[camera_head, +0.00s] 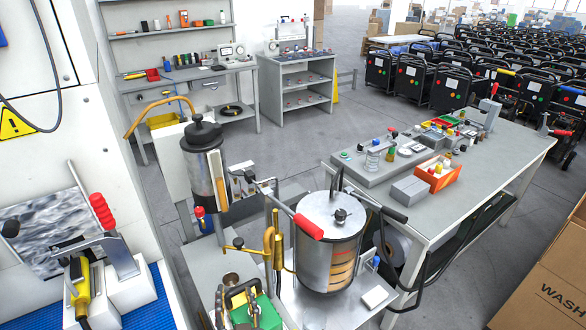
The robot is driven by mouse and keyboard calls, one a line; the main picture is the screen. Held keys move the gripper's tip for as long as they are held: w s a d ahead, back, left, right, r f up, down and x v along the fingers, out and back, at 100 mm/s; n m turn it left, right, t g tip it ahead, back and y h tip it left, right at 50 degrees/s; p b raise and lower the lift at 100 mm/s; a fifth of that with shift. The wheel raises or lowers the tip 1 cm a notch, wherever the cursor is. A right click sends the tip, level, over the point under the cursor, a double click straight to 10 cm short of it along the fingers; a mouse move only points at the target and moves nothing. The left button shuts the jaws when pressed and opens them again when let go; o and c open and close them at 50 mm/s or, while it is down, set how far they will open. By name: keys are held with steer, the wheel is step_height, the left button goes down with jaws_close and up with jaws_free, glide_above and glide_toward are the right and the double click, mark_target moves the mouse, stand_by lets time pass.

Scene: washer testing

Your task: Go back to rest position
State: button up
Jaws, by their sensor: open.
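My gripper and arm do not show clearly anywhere in the head view, so its place relative to other things cannot be seen. The task names no object. The nearest equipment is a large metal canister (322,258) with a flat lid, standing on a low grey bench at the lower middle. A lever with a red grip (308,227) crosses in front of it. A slimmer metal canister (203,178) with a black lid stands behind it to the left.
A green block with dark metal clamps (258,312) sits at the bottom edge. A white machine with a red-handled lever (103,212) is at left. A long worktable (480,165) stands right, cardboard boxes (545,275) at lower right. Grey floor (300,135) is clear behind.

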steer(key=w+d+r+g+p, duration=0.2)
steer(key=d+r+g, duration=0.3)
steer(key=d+r, duration=0.55)
steer(key=s+d+r+g+h, duration=0.2)
steer(key=s+d, duration=0.5)
steer(key=d, duration=0.4)
steer(key=s+d+r+g+h+p, duration=0.1)
steer(key=s+d+r+h, duration=0.1)
steer(key=s+d, duration=0.5)
steer(key=d, duration=0.4)
steer(key=shift+s+r+m+g, duration=0.15)
steer(key=shift+r+m+g, duration=0.2)
steer(key=shift+m+g, duration=0.05)
